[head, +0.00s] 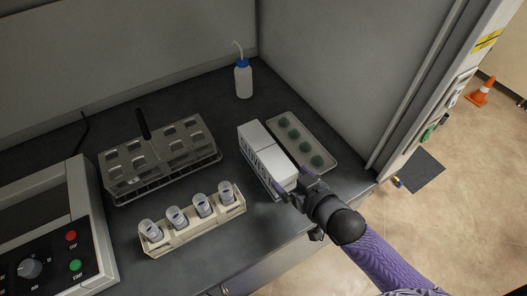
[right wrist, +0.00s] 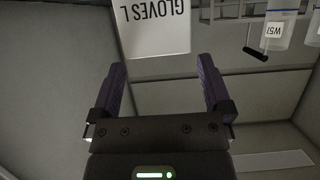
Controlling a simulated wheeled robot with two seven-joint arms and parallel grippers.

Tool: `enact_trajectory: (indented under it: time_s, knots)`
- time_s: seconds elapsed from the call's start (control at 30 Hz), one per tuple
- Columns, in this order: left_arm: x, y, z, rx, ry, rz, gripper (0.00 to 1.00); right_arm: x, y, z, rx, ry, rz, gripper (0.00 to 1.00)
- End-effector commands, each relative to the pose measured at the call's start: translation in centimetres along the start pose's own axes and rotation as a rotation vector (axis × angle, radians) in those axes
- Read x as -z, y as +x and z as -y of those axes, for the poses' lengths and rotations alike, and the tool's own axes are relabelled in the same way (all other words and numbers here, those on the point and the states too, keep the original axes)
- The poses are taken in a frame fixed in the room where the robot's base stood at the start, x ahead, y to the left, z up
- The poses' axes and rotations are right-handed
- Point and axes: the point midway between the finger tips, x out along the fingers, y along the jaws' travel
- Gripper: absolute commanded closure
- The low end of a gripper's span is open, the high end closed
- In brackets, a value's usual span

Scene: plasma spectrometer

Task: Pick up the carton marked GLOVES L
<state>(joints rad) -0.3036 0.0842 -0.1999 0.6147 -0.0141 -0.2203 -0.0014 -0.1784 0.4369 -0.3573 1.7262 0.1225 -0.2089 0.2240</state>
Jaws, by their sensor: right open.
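The white carton marked GLOVES L (right wrist: 152,32) shows at the top of the right wrist view, its lettering upside down. In the head view a white carton block (head: 268,152), with a seam across its top and dark lettering on its left side, stands on the dark bench. I cannot tell there whether it is one carton or two. My right gripper (head: 289,193) is at the near end of this block. In the right wrist view the right gripper (right wrist: 160,64) is open, its fingers apart with nothing between them. My left gripper is out of view.
A tray with green round pieces (head: 327,161) lies close on the right. A rack of vials (head: 192,226) and a metal rack (head: 160,155) stand left. A wash bottle (head: 243,80) is behind. A control box (head: 60,245) is at lower left. The cabinet wall (head: 350,80) bounds the right.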

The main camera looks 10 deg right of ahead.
Motion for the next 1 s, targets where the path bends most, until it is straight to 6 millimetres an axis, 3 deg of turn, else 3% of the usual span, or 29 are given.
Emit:
enact_trajectory:
  time_s: [0.3, 0.57, 1.0]
  knots:
    - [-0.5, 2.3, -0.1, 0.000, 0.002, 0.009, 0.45, -0.9, 5.7, -0.2, 0.000, 0.001, 0.001, 0.00]
    - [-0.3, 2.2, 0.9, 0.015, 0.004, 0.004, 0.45, -0.7, 6.2, -0.1, 0.000, 0.000, 0.002, 0.00]
    - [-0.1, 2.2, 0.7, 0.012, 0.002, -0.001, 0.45, -0.7, 6.2, -0.1, 0.000, 0.000, 0.002, 0.91]
